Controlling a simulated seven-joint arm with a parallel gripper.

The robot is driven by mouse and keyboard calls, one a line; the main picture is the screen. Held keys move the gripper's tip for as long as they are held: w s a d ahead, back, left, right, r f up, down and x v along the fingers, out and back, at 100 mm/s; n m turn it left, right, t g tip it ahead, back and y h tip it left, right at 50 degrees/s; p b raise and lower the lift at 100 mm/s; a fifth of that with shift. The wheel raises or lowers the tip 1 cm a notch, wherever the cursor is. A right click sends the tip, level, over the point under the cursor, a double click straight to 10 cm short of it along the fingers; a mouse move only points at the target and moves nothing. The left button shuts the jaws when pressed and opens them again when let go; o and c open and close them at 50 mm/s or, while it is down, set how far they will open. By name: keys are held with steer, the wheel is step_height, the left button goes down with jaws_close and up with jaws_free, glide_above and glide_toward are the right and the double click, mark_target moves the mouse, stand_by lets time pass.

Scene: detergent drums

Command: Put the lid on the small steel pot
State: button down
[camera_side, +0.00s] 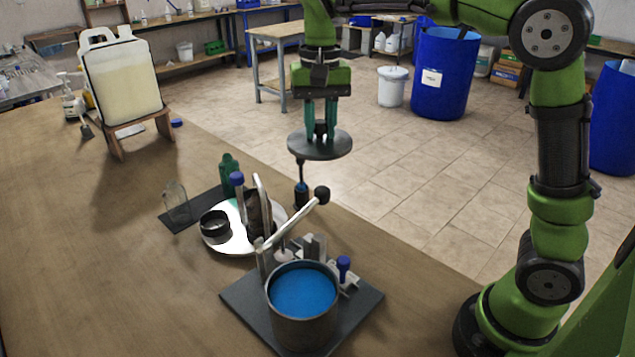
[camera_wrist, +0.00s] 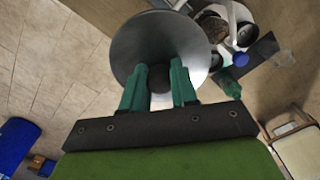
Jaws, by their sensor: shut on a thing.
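My gripper (camera_side: 321,130) is shut on the knob of a round grey lid (camera_side: 331,150) and holds it level in the air, above and behind the pot. In the wrist view the lid (camera_wrist: 140,45) shows beneath the green fingers (camera_wrist: 159,88), with its dark knob between them. The small steel pot (camera_side: 325,326) stands open at the front of the table, holding blue liquid (camera_side: 304,291). The lid and the pot are well apart.
The pot stands on a dark mat (camera_side: 243,295) beside clamps and a tilted rod with a black ball (camera_side: 322,195). A round silver plate (camera_side: 226,244) carries a black ring and upright parts. A green bottle (camera_side: 229,172) and a glass jar (camera_side: 176,202) stand behind.

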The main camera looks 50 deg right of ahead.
steer(key=s+a+n, duration=0.1)
steer(key=s+a, duration=0.5)
steer(key=a, duration=0.3)
steer(key=s+a+n, duration=0.1)
steer(key=s+a, duration=0.6)
steer(key=a, duration=0.2)
steer(key=shift+a+f, duration=0.1)
steer(key=shift+f, duration=5.85)
steer(key=shift+s+f, duration=0.1)
steer(key=shift+f, duration=0.05)
steer(key=shift+c, duration=1.5)
jaws_free()
step_height(320, 180, up, 6)
